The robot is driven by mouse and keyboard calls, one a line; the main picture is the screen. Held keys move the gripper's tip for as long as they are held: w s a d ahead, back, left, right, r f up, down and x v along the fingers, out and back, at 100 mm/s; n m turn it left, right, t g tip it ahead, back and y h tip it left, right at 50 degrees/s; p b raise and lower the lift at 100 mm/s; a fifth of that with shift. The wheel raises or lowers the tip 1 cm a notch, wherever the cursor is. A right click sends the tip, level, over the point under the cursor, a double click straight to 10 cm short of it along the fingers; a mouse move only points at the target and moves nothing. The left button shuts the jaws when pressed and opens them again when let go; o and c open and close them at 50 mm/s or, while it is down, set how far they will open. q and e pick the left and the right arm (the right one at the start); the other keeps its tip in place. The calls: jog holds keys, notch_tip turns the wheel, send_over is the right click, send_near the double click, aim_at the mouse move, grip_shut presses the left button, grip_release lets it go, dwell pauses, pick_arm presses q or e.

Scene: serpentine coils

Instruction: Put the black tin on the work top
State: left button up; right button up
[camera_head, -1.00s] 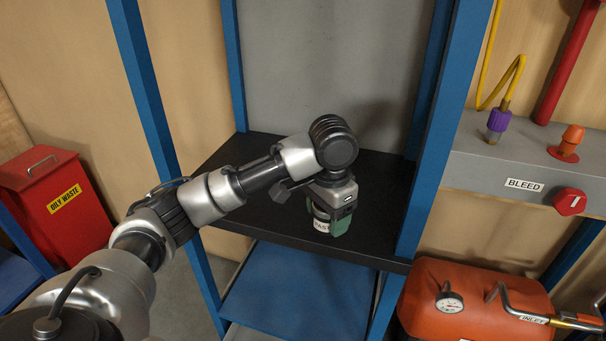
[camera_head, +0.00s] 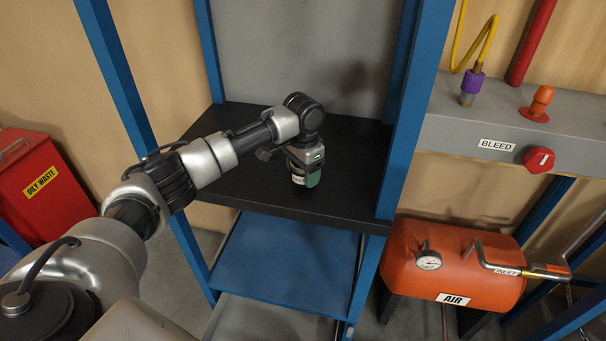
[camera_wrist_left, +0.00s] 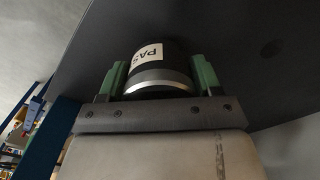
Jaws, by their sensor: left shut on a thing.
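The black tin (camera_wrist_left: 160,73) has a white label starting "PAS" and a pale metal rim. My left gripper (camera_head: 307,178) has green fingers. In the left wrist view they close on the tin from both sides. In the head view the tin (camera_head: 297,177) is partly hidden by my wrist and fingers. It is over the black work top (camera_head: 250,187) between the blue posts, a little back from the front edge. I cannot tell whether its base touches the surface. My right gripper is not in view.
Blue posts (camera_head: 405,120) stand on both sides of the work top, with a grey panel (camera_head: 300,50) behind. A blue shelf (camera_head: 290,262) is below. A red oily-waste bin (camera_head: 40,190) is left; an orange air tank (camera_head: 450,265) is right. The work top around the tin is clear.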

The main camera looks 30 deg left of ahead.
pick_arm(q)
jog(key=shift+f, duration=0.8)
jog(key=shift+f, duration=0.1)
jog(key=o, duration=1.1)
jog(key=shift+c, duration=0.2)
notch_tip(320, 180, up, 12)
jog(key=shift+r+b, duration=0.15)
jog(key=shift+b, duration=0.35)
